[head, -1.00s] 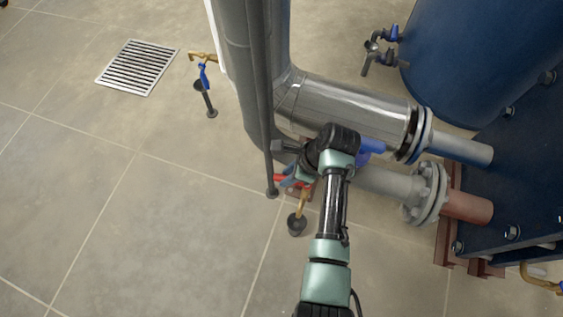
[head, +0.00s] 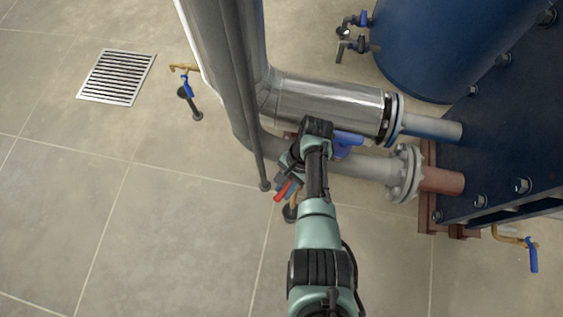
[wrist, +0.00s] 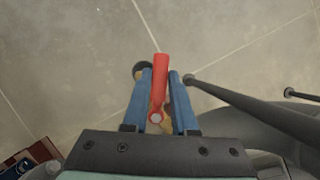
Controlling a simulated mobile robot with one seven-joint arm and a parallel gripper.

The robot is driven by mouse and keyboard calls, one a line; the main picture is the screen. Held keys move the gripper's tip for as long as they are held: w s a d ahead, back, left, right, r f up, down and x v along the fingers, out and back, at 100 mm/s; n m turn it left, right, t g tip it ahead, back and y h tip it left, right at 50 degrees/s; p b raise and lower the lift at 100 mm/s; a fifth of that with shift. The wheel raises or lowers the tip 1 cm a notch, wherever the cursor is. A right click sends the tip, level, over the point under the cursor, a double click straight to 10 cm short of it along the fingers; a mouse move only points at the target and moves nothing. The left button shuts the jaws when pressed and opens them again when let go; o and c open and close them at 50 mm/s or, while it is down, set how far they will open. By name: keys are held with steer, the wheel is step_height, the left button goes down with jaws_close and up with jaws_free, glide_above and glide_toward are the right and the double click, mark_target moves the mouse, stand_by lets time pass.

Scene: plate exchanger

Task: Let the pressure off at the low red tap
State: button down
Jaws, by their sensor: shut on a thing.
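The low red tap's red lever (wrist: 160,70) lies between the two blue fingers of my gripper (wrist: 160,82), which is shut on it. In the head view the red lever (head: 284,190) slants down and to the left beside the fingers, below the grey pipe. Some brass of the tap shows in the wrist view, and the rest of its body is mostly hidden by my gripper and arm. A dark drain cup (head: 290,212) stands on the floor below the tap.
A thin grey post (head: 254,140) stands just left of my gripper. A silver pipe (head: 325,105) and a flanged grey pipe (head: 374,167) run to the blue exchanger at the right. Blue-handled taps (head: 188,86) stand elsewhere. Floor at lower left is clear.

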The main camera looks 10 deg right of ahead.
steer(key=shift+s+d+n+g+h+p, duration=0.15)
steer(key=shift+s+d+n+g+h, duration=0.2)
steer(key=shift+n, duration=0.75)
steer(key=shift+s+d+n+g+h+p, duration=0.1)
steer(key=shift+s+d+n+g+h, duration=0.2)
steer(key=shift+n, duration=0.8)
steer(key=shift+s+d+n+g+h+p, duration=0.15)
steer(key=shift+s+d+n+g+h, duration=0.2)
steer(key=shift+n, duration=0.75)
steer(key=shift+d, duration=0.1)
steer(key=c, duration=0.7)
jaws_free()
steer(key=p+v, duration=0.5)
steer(key=v, duration=0.8)
steer(key=shift+s, duration=0.15)
